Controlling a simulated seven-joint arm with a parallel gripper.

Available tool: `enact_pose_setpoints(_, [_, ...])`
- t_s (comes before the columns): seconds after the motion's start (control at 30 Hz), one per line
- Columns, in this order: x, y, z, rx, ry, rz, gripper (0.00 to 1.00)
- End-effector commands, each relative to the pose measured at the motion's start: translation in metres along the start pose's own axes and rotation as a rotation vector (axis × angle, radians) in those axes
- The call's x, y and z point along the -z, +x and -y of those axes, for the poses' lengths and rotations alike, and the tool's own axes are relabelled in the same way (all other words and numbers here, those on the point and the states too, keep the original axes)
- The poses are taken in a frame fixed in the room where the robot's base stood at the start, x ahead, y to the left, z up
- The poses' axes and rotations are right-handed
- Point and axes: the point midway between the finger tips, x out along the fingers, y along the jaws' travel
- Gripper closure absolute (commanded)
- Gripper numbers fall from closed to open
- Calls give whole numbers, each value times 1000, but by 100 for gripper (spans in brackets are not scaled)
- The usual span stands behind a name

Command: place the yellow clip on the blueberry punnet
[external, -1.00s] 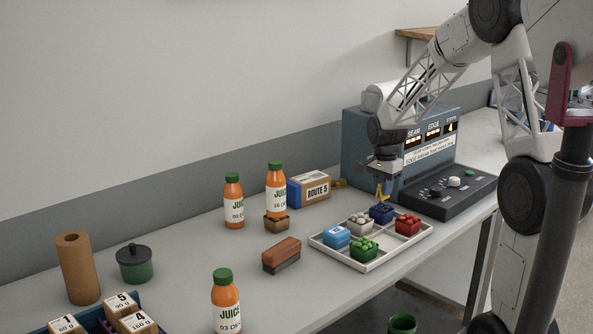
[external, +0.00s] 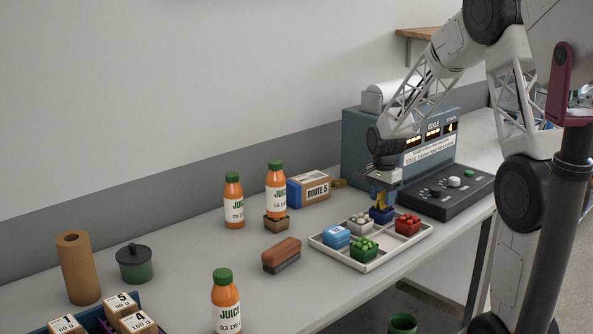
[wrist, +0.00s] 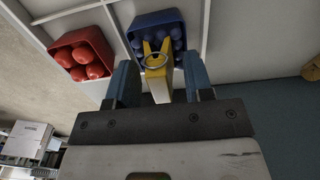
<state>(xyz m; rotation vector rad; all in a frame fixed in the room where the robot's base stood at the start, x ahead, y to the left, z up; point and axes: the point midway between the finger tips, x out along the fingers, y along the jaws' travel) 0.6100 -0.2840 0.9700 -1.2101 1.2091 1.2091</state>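The yellow clip (external: 382,200) stands at the blueberry punnet, a dark blue box of blue berries (external: 380,216) in the back part of the white tray. In the wrist view the clip (wrist: 157,68) overlaps the near rim of the punnet (wrist: 152,22); whether it grips the rim is hard to tell. My gripper (external: 383,197) is low over the punnet. In the wrist view its two blue fingers (wrist: 159,88) stand on either side of the clip, with a visible gap at each side. It looks open around the clip.
The white divided tray (external: 375,264) also holds red (external: 407,224), green (external: 364,248), pale (external: 360,224) and light blue (external: 336,236) punnets. A control console (external: 445,193) stands close behind. A brown block (external: 282,254) and juice bottles (external: 276,190) are left of the tray.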

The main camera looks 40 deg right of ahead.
Motion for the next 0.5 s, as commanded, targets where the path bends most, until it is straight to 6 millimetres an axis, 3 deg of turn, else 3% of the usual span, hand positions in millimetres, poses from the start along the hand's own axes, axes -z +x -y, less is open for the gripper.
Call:
enact_pose_setpoints(0.27, [0, -2, 0, 1, 0, 0, 53])
enact_pose_setpoints(0.5, [0, -17, 0, 2, 0, -1, 53])
